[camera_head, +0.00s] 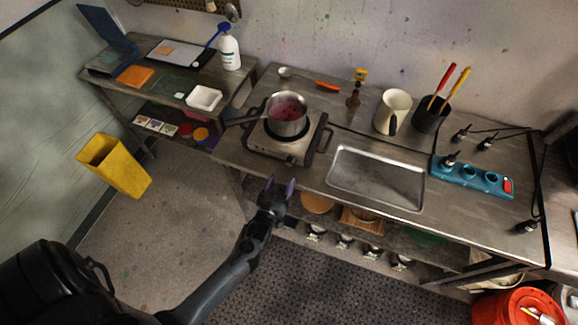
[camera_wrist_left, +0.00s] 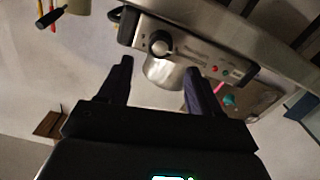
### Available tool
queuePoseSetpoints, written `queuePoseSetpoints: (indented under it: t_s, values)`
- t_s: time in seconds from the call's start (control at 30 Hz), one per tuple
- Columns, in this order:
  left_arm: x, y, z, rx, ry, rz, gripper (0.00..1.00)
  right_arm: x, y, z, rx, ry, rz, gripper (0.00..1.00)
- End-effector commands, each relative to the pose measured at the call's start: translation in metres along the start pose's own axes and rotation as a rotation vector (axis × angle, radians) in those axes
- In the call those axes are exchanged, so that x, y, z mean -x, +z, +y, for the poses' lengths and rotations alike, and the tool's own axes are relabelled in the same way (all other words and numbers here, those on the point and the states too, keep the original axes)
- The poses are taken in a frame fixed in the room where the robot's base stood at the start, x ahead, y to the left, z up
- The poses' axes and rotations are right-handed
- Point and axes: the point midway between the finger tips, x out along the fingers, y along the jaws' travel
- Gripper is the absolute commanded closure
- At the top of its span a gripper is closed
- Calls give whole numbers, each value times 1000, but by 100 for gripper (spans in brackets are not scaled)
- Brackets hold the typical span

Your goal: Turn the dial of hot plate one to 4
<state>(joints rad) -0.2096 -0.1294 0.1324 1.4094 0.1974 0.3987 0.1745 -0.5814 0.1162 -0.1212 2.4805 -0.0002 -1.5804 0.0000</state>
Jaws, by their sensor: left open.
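The hot plate (camera_head: 272,147) stands on the metal bench with a steel pot (camera_head: 287,127) of pinkish-red liquid on it. In the left wrist view its front panel (camera_wrist_left: 190,55) shows a round dark dial (camera_wrist_left: 160,43) with a light mark. I cannot read which number the dial points to. My left gripper (camera_head: 280,187) is open and empty, in front of and below the bench edge. In the left wrist view, my left gripper (camera_wrist_left: 158,68) has its fingers apart, with the dial between them but farther off, not touched. My right gripper is not in view.
A metal tray (camera_head: 376,178) lies right of the hot plate, with a cream jug (camera_head: 392,111) behind it. A lower shelf under the bench holds jars and bowls. The floor left of my arm is clear up to a yellow bin (camera_head: 115,165).

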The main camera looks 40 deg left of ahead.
Motion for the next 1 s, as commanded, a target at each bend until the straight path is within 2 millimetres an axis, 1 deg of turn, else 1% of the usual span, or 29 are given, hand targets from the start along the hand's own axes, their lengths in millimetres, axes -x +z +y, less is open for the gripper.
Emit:
queuePoseSetpoints:
  t_s: [0.03,0.2,0.4,0.6,0.9,1.0]
  values:
    - [-10,-1,0,-1,1,2,36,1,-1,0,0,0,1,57]
    - [-38,-1,0,0,1,2,36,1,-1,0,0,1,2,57]
    - [-61,0,0,0,0,1,36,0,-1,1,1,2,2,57]
    - [-72,0,0,0,0,0,36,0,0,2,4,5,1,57]
    - [-72,0,0,0,0,-1,36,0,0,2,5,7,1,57]
    - [-72,0,0,0,0,-1,51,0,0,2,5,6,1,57]
